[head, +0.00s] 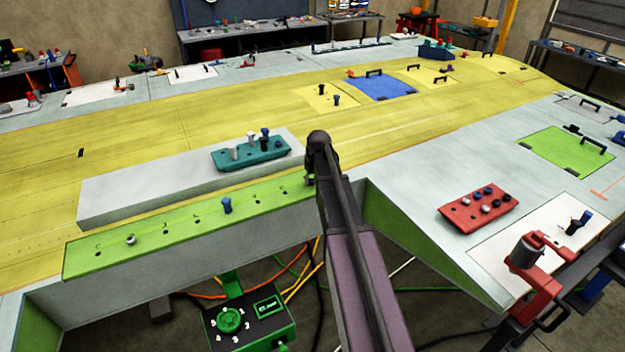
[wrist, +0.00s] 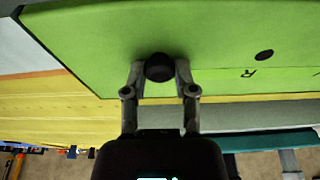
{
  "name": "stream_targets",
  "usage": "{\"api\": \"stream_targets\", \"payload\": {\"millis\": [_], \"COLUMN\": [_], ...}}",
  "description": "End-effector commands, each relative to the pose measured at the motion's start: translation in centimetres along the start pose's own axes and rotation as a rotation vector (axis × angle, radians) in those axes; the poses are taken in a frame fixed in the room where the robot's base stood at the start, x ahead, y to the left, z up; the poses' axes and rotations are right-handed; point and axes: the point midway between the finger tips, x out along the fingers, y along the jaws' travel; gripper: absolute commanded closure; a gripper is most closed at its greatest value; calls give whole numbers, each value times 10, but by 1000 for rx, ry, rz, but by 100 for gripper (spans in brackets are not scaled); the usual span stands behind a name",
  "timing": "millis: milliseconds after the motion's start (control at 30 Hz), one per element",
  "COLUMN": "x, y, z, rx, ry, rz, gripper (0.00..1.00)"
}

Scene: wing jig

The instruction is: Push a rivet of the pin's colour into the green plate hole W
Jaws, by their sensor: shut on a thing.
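The green plate (head: 180,235) is a long strip along the near edge of the wing, with a row of lettered holes. A blue pin (head: 227,205) stands upright in it, and a silver pin (head: 131,240) stands further left. My gripper (head: 309,180) is at the plate's right end. In the wrist view my gripper (wrist: 160,75) is shut on a dark, round-headed rivet (wrist: 159,66) over the green surface. An open hole (wrist: 264,55) lies to its right, with a letter like R beside it. Letter W is not readable, and I cannot tell whether the rivet is inside a hole.
A teal rack (head: 250,157) with several rivets stands on a grey block (head: 130,190) behind the plate. A red rack (head: 470,216) with several rivets lies at right, near a red clamp (head: 540,270). A green control box (head: 255,325) is below the wing edge.

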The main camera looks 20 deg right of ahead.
Motion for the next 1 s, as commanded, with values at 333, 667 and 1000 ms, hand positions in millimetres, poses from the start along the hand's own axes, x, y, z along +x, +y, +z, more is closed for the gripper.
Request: {"api": "stream_targets", "payload": {"millis": [333, 667, 1000], "x": [0, 0, -1], "y": [0, 0, 0], "z": [0, 0, 0], "rx": [0, 0, 0], "ry": [0, 0, 0], "rz": [0, 0, 0], "gripper": [24, 24, 24]}}
